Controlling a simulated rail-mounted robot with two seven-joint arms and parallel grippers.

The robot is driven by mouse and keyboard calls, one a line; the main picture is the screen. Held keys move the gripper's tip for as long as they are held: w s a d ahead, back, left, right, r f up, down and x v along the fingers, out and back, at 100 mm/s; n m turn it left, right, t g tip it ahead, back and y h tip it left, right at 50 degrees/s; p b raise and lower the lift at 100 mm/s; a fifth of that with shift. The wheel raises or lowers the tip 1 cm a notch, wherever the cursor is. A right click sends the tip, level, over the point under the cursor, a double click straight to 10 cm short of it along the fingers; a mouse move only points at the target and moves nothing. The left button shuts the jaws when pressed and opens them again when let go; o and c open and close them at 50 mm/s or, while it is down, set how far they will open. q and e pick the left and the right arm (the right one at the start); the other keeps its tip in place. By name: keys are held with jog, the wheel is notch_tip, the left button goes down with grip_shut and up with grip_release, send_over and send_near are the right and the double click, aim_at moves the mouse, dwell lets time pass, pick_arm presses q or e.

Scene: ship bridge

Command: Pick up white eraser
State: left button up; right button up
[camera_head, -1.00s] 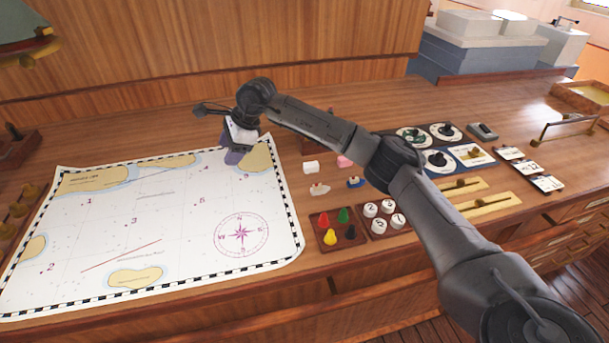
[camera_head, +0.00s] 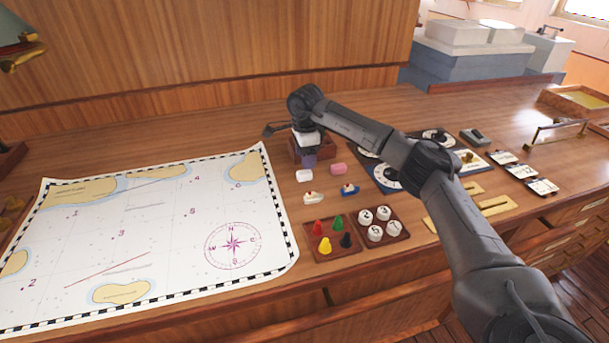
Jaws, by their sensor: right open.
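The white eraser (camera_head: 304,175) is a small white block on the wooden desk, just right of the chart's upper right corner. A pink eraser (camera_head: 338,169) lies to its right. My right gripper (camera_head: 309,163) points down just behind and above the white eraser. It is open, with nothing seen between its fingers. The fingertips are small and partly hidden, so I cannot tell how far above the desk they are. My left gripper is not in view.
A nautical chart (camera_head: 150,235) covers the left of the desk. In front of the erasers are a white toy boat (camera_head: 313,198), a blue toy boat (camera_head: 349,189), a tray of coloured pawns (camera_head: 330,255) and a tray of numbered tokens (camera_head: 393,238). A brown wooden box (camera_head: 326,149) stands behind.

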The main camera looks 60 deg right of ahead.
aim_at(305, 172)
jog(key=shift+a+f+p, duration=0.15)
jog(key=shift+f+p, duration=0.7)
jog(key=shift+f, duration=2.25)
jog(key=shift+c, duration=0.3)
jog(key=c, duration=0.9)
